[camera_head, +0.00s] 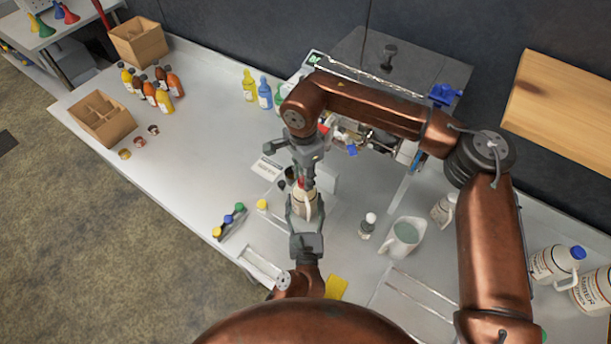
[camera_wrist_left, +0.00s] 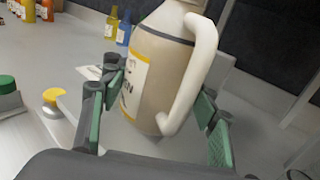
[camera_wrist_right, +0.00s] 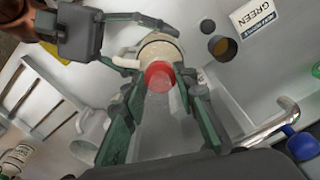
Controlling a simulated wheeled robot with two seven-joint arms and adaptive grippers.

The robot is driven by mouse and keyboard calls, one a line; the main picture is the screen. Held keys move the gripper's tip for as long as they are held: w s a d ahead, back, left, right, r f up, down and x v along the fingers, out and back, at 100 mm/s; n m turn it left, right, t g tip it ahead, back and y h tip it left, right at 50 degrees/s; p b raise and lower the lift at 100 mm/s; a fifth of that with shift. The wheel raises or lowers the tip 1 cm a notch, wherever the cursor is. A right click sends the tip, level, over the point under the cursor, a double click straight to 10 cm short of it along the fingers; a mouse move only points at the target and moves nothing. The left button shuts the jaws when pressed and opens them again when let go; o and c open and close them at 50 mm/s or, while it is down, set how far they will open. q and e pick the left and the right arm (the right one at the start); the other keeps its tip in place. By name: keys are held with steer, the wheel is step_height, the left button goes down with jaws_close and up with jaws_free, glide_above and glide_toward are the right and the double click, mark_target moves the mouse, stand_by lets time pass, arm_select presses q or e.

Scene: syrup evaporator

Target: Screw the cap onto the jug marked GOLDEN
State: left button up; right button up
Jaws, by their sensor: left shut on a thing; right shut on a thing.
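The cream jug (camera_head: 304,208) stands at the middle of the bench. In the left wrist view the jug (camera_wrist_left: 162,75) shows its handle and a yellow-edged label, turned so that only the end of its word shows. My left gripper (camera_head: 305,217) is shut around the jug's body. My right gripper (camera_head: 302,183) points down from above, shut on a red cap (camera_wrist_right: 158,76). The cap is over the jug's mouth, roughly in line with it. The fingers hide the rim, so I cannot tell whether the cap is seated.
The evaporator is behind. The bench's left middle is clear.

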steer(key=shift+f, duration=0.2)
steer(key=o, duration=0.7)
steer(key=shift+r, duration=2.25)
steer(key=shift+c, duration=0.3)
steer(key=n, duration=0.1)
steer(key=r+n, duration=0.1)
steer(key=n, duration=0.2)
steer(key=shift+a+r, duration=0.1)
steer(key=shift+r, duration=0.25)
steer(key=n, duration=0.1)
steer(key=r+n, duration=0.1)
steer(key=n, duration=0.3)
steer(key=shift+r, duration=0.3)
